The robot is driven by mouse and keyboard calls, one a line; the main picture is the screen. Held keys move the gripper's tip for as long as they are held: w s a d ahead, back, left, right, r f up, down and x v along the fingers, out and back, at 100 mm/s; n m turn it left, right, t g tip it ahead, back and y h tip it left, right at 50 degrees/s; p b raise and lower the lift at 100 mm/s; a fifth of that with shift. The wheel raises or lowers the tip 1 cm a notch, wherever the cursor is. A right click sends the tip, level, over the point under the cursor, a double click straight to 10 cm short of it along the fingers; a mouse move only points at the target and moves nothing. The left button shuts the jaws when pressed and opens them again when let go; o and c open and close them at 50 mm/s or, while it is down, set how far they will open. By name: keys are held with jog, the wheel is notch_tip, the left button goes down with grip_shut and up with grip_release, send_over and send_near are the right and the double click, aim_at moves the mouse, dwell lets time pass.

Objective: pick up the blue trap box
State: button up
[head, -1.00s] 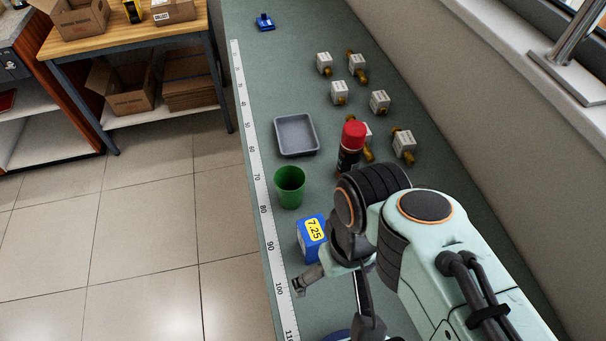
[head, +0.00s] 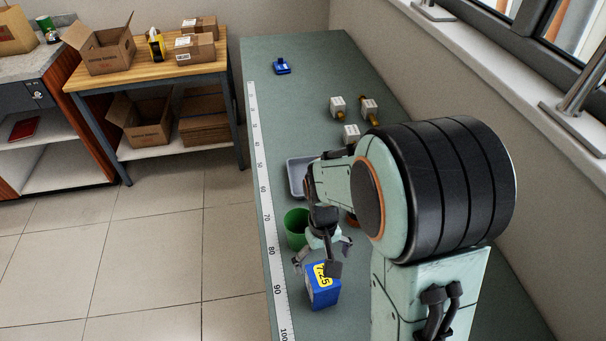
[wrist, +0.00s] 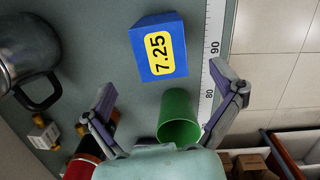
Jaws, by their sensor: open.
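The blue trap box (head: 322,292) stands on the green bench near the ruler edge, with a yellow 7.25 label. In the wrist view the blue box (wrist: 157,48) is whole and lies beyond my fingertips, apart from them. My gripper (head: 322,258) is open and empty above the bench, between the green cup and the box in the head view. In the wrist view my gripper's two fingers (wrist: 166,97) are spread wide, with the green cup showing between them. Part of the box's top edge in the head view is hidden by my gripper.
The green cup (head: 294,228) stands close to the box. A grey tray (head: 297,178) lies behind it, partly covered by my arm. A metal mug (wrist: 28,62) and a red-capped can (wrist: 82,168) show in the wrist view. Several white-and-brass valves (head: 338,107) stand farther back.

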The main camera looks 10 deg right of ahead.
aim_at(323, 282)
jog(key=f, duration=0.4)
jog(key=s+f, duration=0.1)
jog(key=f, duration=0.2)
jog(key=shift+f, duration=0.1)
jog(key=c, duration=1.3)
